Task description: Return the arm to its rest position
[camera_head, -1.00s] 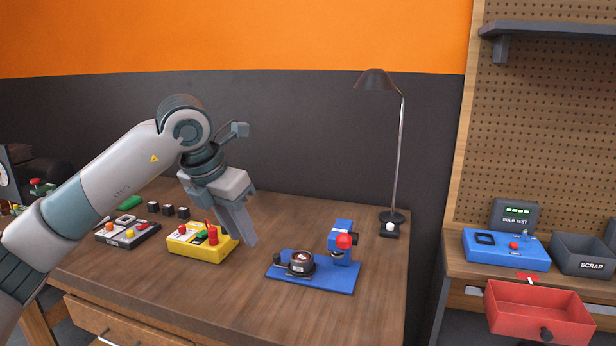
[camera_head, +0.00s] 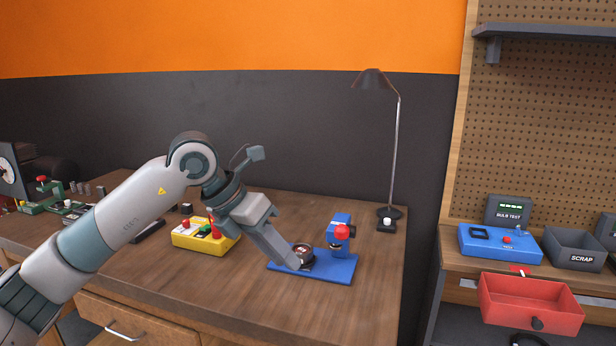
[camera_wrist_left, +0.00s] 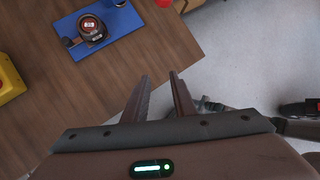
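My left arm comes in from the left in the head view, stretched over the wooden bench (camera_head: 350,300). Its gripper (camera_head: 288,263) points down and right, and overlaps the left part of a blue fixture (camera_head: 335,274) in that view. In the left wrist view the two fingers (camera_wrist_left: 160,82) stand apart with nothing between them. The blue fixture, with a dark round part (camera_wrist_left: 95,33) on it, lies to the upper left there, clear of the fingertips. My right gripper is in neither view.
A yellow box with a red knob (camera_head: 193,239) stands left of the gripper. A black lamp (camera_head: 388,213) stands at the back right of the bench.

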